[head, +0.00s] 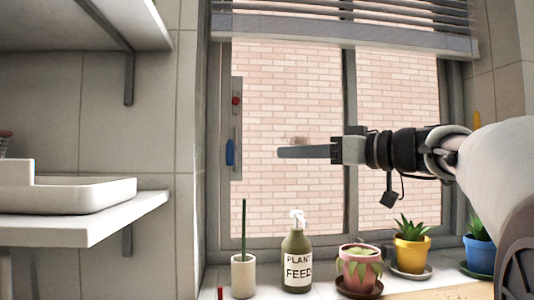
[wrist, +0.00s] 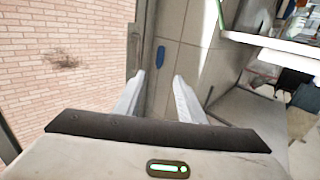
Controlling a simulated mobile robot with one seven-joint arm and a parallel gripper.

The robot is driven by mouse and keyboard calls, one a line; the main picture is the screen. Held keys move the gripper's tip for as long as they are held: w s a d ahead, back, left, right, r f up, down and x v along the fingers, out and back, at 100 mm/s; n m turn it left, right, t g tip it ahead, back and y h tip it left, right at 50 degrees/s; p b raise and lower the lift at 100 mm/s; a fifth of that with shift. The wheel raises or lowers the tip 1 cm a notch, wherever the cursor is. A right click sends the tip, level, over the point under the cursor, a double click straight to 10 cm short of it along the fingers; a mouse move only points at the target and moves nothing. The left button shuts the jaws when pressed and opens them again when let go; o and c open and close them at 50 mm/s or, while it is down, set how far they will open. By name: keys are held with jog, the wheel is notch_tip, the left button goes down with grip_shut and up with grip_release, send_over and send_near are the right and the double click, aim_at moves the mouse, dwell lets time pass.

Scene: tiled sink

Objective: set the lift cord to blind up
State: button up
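The blue cord handle (head: 231,152) hangs low on a narrow grey vertical plate (head: 236,125) at the left of the window. A red knob (head: 236,101) is higher on that plate. The blue handle also shows in the wrist view (wrist: 160,56), ahead of the gap between my fingertips. The slatted blind (head: 350,20) is gathered at the top of the window. My gripper (head: 280,152) points left, level with the blue handle and apart from it to the right. In the wrist view its two fingers (wrist: 160,76) are spread with nothing between them. The cord itself is not clear.
On the sill stand a cup with a green stick (head: 243,275), a plant feed bottle (head: 297,262), and pink (head: 359,268), yellow (head: 411,254) and blue (head: 480,254) plant pots. A white basin (head: 80,194) on a shelf is left. The space between gripper and handle looks clear.

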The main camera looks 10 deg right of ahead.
aim_at(233, 150)
jog(key=p+x, duration=0.4)
jog(key=x, duration=0.2)
jog(key=p+x, duration=0.5)
jog(key=x, duration=0.2)
jog(key=p+x, duration=0.4)
jog(key=x, duration=0.3)
jog(key=shift+w+a+r, duration=0.1)
jog(key=shift+a+r, duration=0.05)
jog(key=shift+r, duration=0.25)
jog(key=shift+c, duration=0.4)
grip_shut()
